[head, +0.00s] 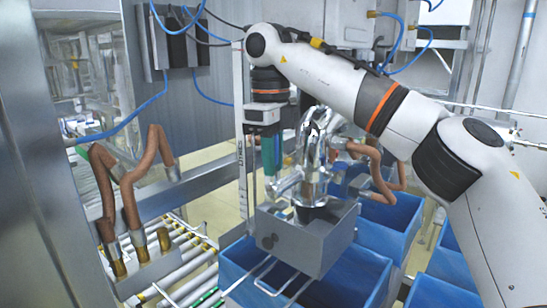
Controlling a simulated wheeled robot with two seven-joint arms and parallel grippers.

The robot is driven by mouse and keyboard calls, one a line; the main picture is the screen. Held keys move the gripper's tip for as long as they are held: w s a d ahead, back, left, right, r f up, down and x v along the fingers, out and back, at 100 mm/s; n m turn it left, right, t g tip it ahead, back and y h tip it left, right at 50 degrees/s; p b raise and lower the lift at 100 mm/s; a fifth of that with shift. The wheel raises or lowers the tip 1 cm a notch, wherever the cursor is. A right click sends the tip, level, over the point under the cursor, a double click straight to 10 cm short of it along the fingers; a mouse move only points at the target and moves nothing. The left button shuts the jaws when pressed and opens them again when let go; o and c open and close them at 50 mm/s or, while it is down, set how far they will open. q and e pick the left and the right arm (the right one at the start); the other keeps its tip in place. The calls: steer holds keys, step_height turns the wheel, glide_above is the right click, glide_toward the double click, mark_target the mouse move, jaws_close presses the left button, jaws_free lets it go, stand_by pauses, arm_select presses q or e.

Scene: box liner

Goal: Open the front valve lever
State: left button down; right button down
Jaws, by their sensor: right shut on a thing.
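My right arm comes in from the right, and its gripper (270,165) points down at the left side of the shiny metal pipework (313,150). The fingers look green and are shut on the front valve lever beside the pipes. The lever itself is mostly hidden by the fingers, so its angle cannot be told. The pipework stands above an open grey metal box (310,245). My left gripper is not in view.
Blue crates (335,285) stand below and to the right of the grey box. Brown hoses (130,190) rise at the left, above a roller conveyor (190,260). Another brown hose (380,165) is close behind the pipework. A metal frame fills the left edge.

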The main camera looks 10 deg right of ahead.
steer(key=c, duration=1.5)
jaws_free()
steer(key=shift+f, duration=0.1)
steer(key=shift+c, duration=0.2)
steer(key=shift+o, duration=1.2)
steer(key=shift+w+a, duration=0.1)
steer(key=shift+w, duration=0.05)
step_height(320, 180, up, 5)
steer(key=shift+r, duration=0.1)
steer(key=shift+a+r, duration=0.15)
steer(key=shift+r, duration=0.4)
steer(key=shift+w+r, duration=0.1)
steer(key=shift+r, duration=0.45)
